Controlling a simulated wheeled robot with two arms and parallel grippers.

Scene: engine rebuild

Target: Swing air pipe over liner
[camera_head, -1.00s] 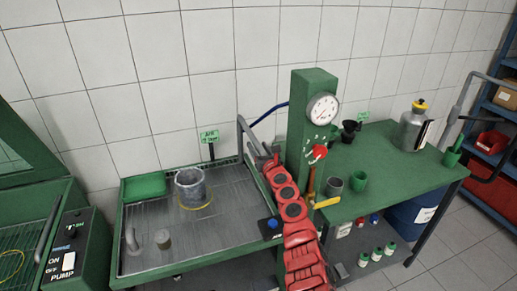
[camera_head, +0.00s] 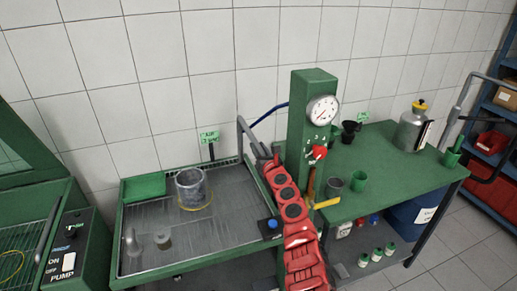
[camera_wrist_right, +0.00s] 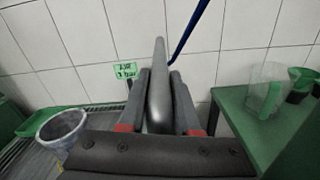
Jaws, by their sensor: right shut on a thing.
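The liner (camera_head: 191,188) is a grey cylinder standing upright on the ribbed tray, with a yellow ring around its base. It also shows at the left of the right wrist view (camera_wrist_right: 62,132). The air pipe (camera_head: 246,137) is a grey bent tube at the tray's right rear, with a blue hose (camera_head: 268,114) running from it. My right gripper (camera_head: 268,160) is at the pipe, to the right of the liner and apart from it. In the right wrist view the gripper (camera_wrist_right: 159,100) is shut on the pipe (camera_wrist_right: 158,85). My left gripper is not in view.
A green post (camera_head: 312,120) with a gauge (camera_head: 322,109) stands just right of my right arm. An air sign (camera_head: 209,137) stands behind the tray (camera_head: 117,235). A green bench (camera_head: 400,165) with cups and a flask is to the right.

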